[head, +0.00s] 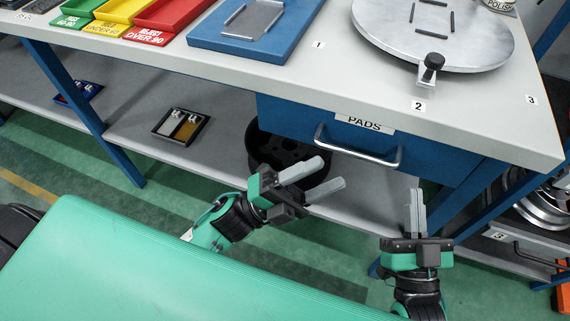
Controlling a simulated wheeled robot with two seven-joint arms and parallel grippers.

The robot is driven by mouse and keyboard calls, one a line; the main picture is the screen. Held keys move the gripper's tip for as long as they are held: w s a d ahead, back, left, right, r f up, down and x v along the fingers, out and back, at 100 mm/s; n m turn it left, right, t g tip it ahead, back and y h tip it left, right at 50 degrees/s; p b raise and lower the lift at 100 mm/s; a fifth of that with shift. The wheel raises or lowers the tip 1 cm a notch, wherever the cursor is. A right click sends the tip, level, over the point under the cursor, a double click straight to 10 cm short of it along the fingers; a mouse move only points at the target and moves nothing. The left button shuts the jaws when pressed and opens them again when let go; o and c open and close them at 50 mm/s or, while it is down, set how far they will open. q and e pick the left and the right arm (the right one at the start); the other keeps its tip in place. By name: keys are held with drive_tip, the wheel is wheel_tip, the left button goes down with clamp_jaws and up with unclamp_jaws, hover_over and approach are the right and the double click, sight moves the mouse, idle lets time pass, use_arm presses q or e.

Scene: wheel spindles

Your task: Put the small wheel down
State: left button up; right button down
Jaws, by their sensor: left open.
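My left gripper (331,173) is open and empty. Its two grey fingers are spread apart in front of the wheel and under the drawer handle. My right gripper (416,190) points up and away near the shelf's front edge at right. Its fingers lie together with nothing seen between them.
The workbench (350,95) overhangs the shelf (135,125). The blue PADS drawer (290,122) has a protruding handle (360,158). A round metal plate (385,25) stands on top. A silver wheel (545,208) sits low at right. A small tray (180,127) lies on the shelf.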

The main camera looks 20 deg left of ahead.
use_arm(q)
drive_tip(key=w+a+f+n+t+y, duration=0.1)
drive_tip(key=n+t+y, duration=0.4)
drive_tip(key=n, duration=0.9)
drive_tip(key=w+a+f+n+t+y, duration=0.2)
drive_tip(key=a+n+t+y, duration=0.3)
drive_tip(key=n+y, duration=0.5)
drive_tip(key=f+n+t, duration=0.1)
drive_tip(key=n, duration=0.2)
drive_tip(key=shift+a+n+y, duration=0.3)
drive_tip(key=shift+n+y, duration=0.1)
